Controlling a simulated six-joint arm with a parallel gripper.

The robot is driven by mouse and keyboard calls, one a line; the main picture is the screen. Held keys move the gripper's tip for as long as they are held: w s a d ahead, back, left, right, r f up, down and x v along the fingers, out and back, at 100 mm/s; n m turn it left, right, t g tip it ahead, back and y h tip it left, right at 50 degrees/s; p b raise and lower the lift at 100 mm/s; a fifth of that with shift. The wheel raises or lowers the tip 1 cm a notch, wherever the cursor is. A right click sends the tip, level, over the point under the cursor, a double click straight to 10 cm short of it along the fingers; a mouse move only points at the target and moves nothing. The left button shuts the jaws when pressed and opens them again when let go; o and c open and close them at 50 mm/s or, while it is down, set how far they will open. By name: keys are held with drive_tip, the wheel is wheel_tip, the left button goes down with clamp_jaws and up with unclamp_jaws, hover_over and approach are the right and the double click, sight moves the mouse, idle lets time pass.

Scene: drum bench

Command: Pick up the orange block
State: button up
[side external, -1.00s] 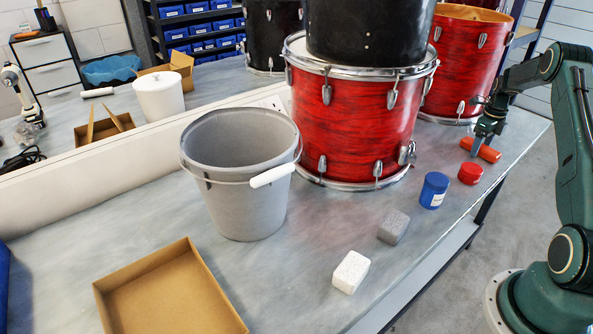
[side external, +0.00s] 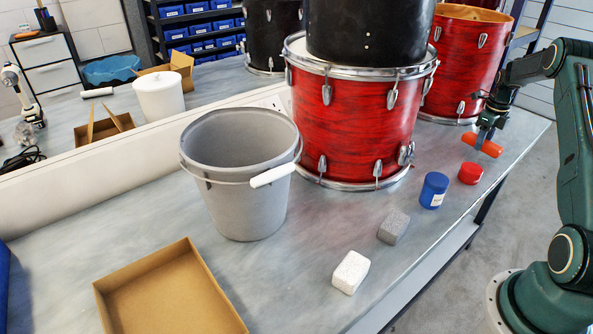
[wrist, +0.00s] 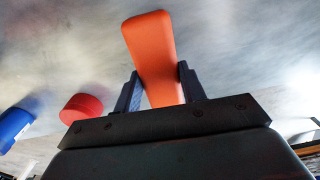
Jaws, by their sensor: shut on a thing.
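The orange block (side external: 482,146) is a long piece with rounded edges, held above the bench at the right side of the side external view. My gripper (side external: 485,135) is shut on it from above. In the wrist view the orange block (wrist: 155,60) sits between the two dark fingers of my gripper (wrist: 160,92), with one finger against each side. The block's long end sticks out beyond the fingers, clear of the bench surface.
A red round piece (side external: 470,173) and a blue jar (side external: 433,190) stand near the block. A grey block (side external: 393,227) and a white block (side external: 350,272) lie along the front edge. A grey bucket (side external: 238,190), a red drum (side external: 352,125) and an open cardboard box (side external: 205,282) stand farther left.

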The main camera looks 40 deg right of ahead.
wheel_tip(320, 180, up, 18)
idle(0.5)
idle(0.6)
